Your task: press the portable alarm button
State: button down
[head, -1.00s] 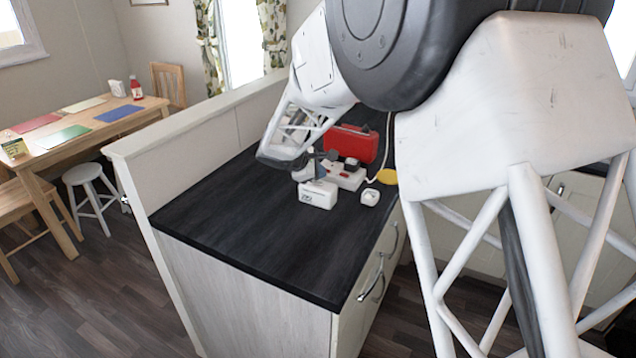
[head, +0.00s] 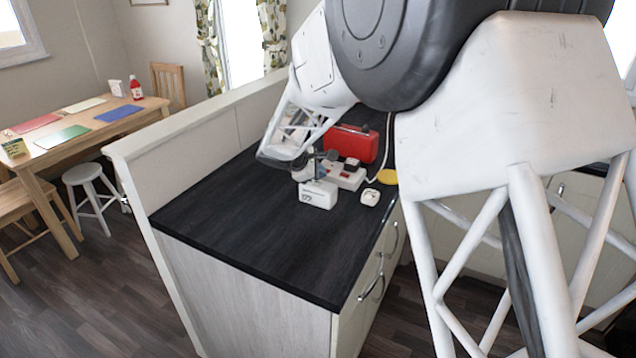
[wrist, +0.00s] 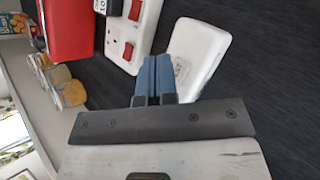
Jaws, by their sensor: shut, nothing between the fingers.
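A white box-shaped device (head: 318,196) with dark markings on its front stands on the black worktop (head: 250,225); I take it to be the portable alarm. In the wrist view the white device (wrist: 204,50) lies just right of my fingertips, with a small label partly hidden behind them. I cannot make out its button. My gripper (wrist: 152,68) is shut, with blue fingertips together and empty. In the head view my gripper (head: 318,172) is low over the device's back edge. I cannot tell whether it touches.
A white socket block (head: 346,177) with red switches and a black plug sits behind the device, near a red box (head: 355,143). A small white object (head: 370,197) lies to the right, near a yellow disc (head: 387,177). The front and left worktop is clear.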

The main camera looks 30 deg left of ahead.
aim_at(319, 183)
jog(key=shift+f, duration=0.6)
dwell(1.1)
jog(key=shift+r, duration=0.6)
jog(key=shift+r, duration=0.15)
jog(key=shift+r, duration=2.9)
